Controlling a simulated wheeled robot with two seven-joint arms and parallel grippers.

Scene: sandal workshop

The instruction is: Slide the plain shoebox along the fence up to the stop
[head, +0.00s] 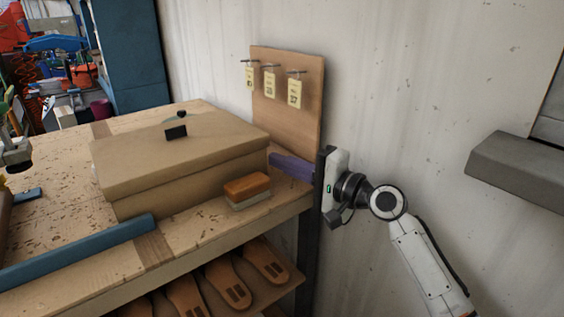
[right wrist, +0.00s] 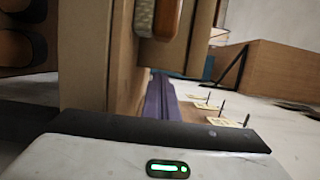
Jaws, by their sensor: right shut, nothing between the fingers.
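A plain brown shoebox (head: 170,165) with its lid on sits on the workbench in the head view. A small black piece (head: 176,132) is on the lid. A blue bar (head: 80,250), seemingly the fence, lies along the front edge near the box's front left corner; I cannot tell if they touch. A purple bar (head: 291,167) lies at the bench's right end, also in the right wrist view (right wrist: 160,100). I cannot tell which piece is the stop. My right gripper (head: 325,178) is shut and empty beside the purple bar's end. My left gripper (head: 15,155) is partly cut off at the left edge.
A brown-topped brush (head: 247,187) stands on the bench right of the box, close to it. A pegboard (head: 290,115) with number tags rises behind the right end. Sandal soles (head: 230,280) lie on a shelf below. A grey ledge (head: 520,170) juts from the wall at right.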

